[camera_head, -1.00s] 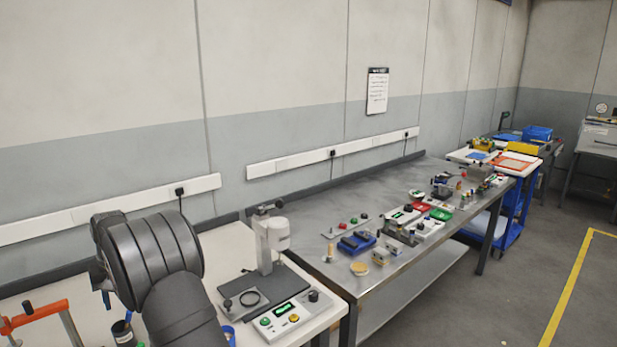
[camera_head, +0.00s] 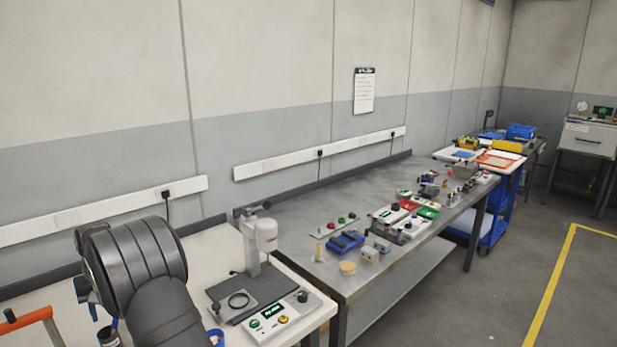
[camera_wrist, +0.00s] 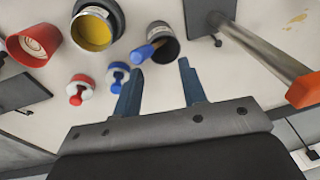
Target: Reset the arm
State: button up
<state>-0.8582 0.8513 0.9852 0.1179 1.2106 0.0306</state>
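My gripper (camera_wrist: 158,88) shows in the wrist view with its two blue-grey fingers spread apart and nothing between the tips. It is above a white tabletop (camera_wrist: 225,95). Just beyond the fingers is a dark cup (camera_wrist: 163,42) with a blue-handled tool (camera_wrist: 142,53) in it. In the head view my dark, ribbed arm is folded at the lower left, over the white bench (camera_head: 190,250); the gripper itself is not visible there.
In the wrist view, a red cup (camera_wrist: 38,40), a yellow-filled container (camera_wrist: 97,28), a red-and-white piece (camera_wrist: 80,90), a blue-and-white piece (camera_wrist: 117,75) and an orange-ended bar (camera_wrist: 270,55) surround the gripper. In the head view, a press-like device (camera_head: 258,240) and a metal bench (camera_head: 300,210) stand to the right.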

notch_tip(320, 180, up, 16)
jog(key=d, duration=0.3)
jog(key=a+f, duration=0.1)
jog(key=f, duration=0.4)
jog(key=a+f, duration=0.1)
jog(key=f, duration=0.5)
jog(key=a+f, duration=0.1)
jog(key=f, duration=0.4)
jog(key=shift+f, duration=0.4)
notch_tip(320, 180, up, 6)
jog(key=r, duration=0.1)
jog(key=w+d+r+m, duration=0.1)
jog(key=w+d+r, duration=0.4)
jog(key=w+d, duration=0.45)
jog(key=w+d+r, duration=0.5)
jog(key=w+d, duration=0.3)
jog(key=d, duration=0.3)
jog(key=w+d+r+m, duration=0.1)
jog(key=d+r, duration=0.2)
jog(key=d, duration=0.7)
jog(key=w+d+r+m, duration=0.1)
jog(key=w+d+r, duration=0.1)
jog(key=d, duration=0.8)
jog(key=w+d+r+m, duration=0.1)
jog(key=d+r, duration=0.3)
jog(key=d, duration=0.6)
jog(key=shift+w+r+t, duration=0.3)
jog(key=shift+w, duration=0.35)
